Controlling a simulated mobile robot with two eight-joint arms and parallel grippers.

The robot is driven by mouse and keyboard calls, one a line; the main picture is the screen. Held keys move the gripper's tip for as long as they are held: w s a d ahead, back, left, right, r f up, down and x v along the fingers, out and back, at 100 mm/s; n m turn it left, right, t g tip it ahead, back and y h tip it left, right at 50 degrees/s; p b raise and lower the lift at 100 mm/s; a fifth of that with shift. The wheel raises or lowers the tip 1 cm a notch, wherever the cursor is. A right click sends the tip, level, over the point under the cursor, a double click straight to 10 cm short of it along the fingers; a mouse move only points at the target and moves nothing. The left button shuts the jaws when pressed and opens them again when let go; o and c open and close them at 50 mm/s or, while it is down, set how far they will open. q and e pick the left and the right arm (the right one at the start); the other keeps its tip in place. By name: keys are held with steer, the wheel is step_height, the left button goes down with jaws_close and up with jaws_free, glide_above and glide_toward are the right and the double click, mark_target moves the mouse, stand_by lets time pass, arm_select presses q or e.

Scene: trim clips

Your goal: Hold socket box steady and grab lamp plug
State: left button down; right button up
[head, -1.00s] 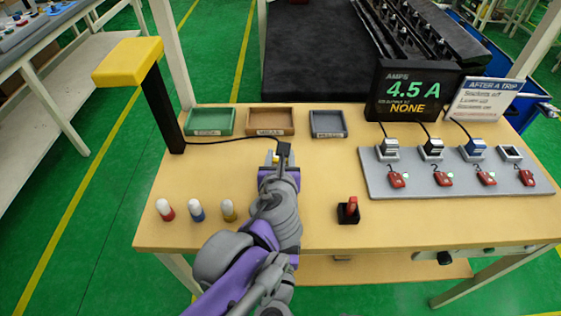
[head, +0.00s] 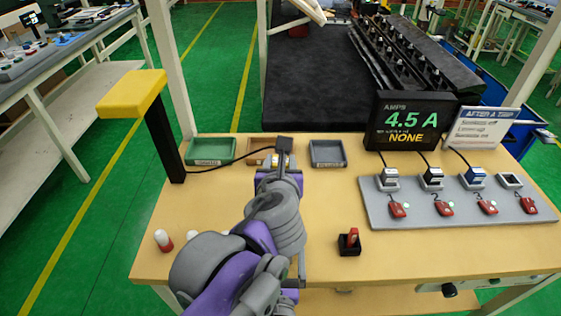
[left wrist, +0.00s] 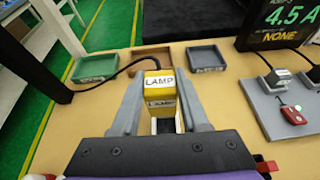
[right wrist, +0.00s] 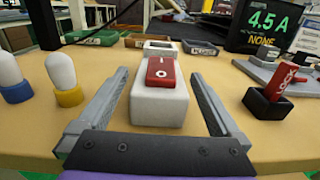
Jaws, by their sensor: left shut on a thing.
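The yellow lamp plug (left wrist: 160,84), labelled LAMP, is between the fingers of my left gripper (left wrist: 160,95), which is shut on it. In the head view a dark block on a black cable (head: 284,146) shows above my left gripper (head: 281,174). The white socket box (right wrist: 159,104) with a red switch (right wrist: 161,72) and an empty-looking socket face lies on the table in the right wrist view. My right gripper (right wrist: 160,107) is open, its fingers on either side of the box with gaps. In the head view my left arm hides the box.
The yellow-topped lamp (head: 131,93) stands at the table's left. Green (head: 209,150), brown and grey (head: 327,153) trays lie at the back. A grey socket panel (head: 450,207) fills the right side.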

steer(key=s, duration=1.2)
steer(key=shift+a, duration=0.15)
steer(key=shift+a, duration=0.1)
